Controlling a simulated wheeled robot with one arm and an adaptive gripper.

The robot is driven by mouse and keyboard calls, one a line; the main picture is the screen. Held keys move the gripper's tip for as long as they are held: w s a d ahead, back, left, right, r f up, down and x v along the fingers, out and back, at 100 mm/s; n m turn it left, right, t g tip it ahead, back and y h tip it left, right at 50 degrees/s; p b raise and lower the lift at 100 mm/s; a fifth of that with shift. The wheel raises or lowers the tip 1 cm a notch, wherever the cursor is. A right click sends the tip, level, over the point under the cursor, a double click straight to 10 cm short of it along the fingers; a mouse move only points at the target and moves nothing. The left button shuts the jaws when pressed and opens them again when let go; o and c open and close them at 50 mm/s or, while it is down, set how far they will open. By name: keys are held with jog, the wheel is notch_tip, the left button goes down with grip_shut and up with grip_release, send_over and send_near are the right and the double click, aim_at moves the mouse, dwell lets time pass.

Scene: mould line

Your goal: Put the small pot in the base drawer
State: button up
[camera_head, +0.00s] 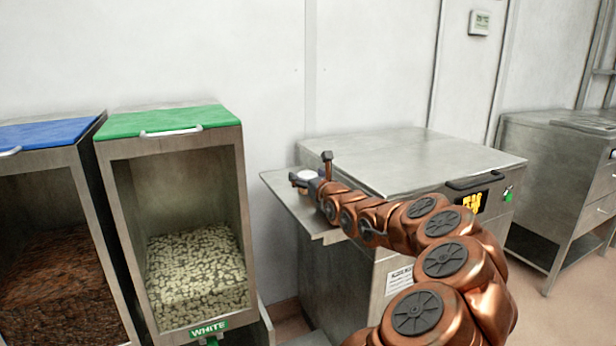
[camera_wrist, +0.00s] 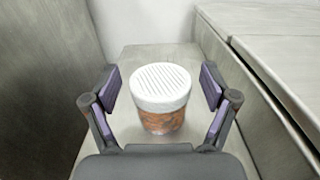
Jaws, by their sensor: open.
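The small pot (camera_wrist: 160,100) has a white ribbed lid and a brown body. It stands upright on a metal side shelf (camera_wrist: 130,62), between the fingers of my gripper (camera_wrist: 162,90). There is a gap on each side of the pot, and the fingers are open. In the head view, the pot's white lid (camera_head: 306,175) shows at my gripper (camera_head: 312,172), over the side shelf (camera_head: 292,203) of the steel machine. The pot's body is largely hidden there. I cannot identify the base drawer for sure; a steel cabinet with drawers (camera_head: 600,182) stands at the far right.
The steel machine (camera_head: 420,155) with a lit display stands right of the shelf. A green-lidded bin (camera_head: 165,120) of pale pieces marked WHITE and a blue-lidded bin (camera_head: 45,132) of dark pieces stand left. The wall is close behind the shelf.

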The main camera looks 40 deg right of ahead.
jog(key=shift+r+p, duration=0.25)
jog(key=shift+p, duration=0.1)
jog(key=shift+b+v, duration=0.7)
jog(key=shift+v, duration=5.35)
jog(key=shift+w+a+f, duration=0.1)
